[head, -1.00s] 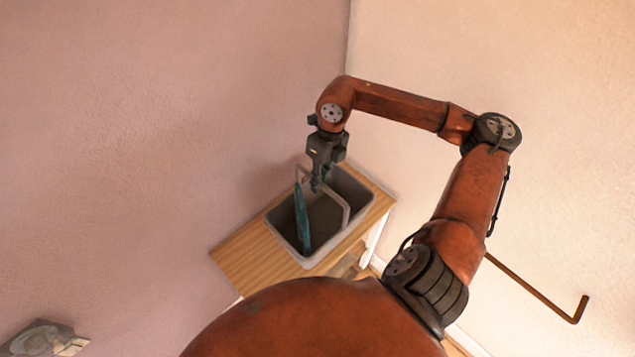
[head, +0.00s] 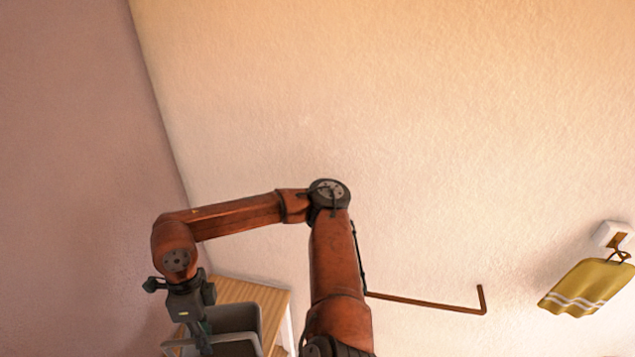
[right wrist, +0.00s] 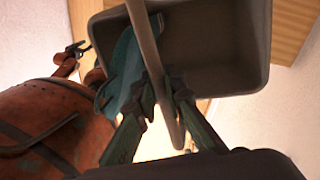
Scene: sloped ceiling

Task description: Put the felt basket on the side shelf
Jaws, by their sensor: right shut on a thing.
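The felt basket (head: 238,318) is grey with an arched handle. In the head view it is at the bottom left, cut off by the frame edge and partly behind my right gripper (head: 203,342). In the right wrist view the basket (right wrist: 225,62) is at the top, and its pale handle (right wrist: 150,50) runs between the fingers of my right gripper (right wrist: 165,95). The gripper is shut on the handle. A teal item (right wrist: 122,68) shows by the basket's rim. My left gripper is not seen in the head view.
A wooden top (head: 262,293) lies by the basket in the wall corner; I cannot tell whether they touch. A brown bent rod (head: 430,302) juts along the pale wall. A yellow striped towel (head: 588,288) hangs from a white wall hook (head: 612,235) at the right.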

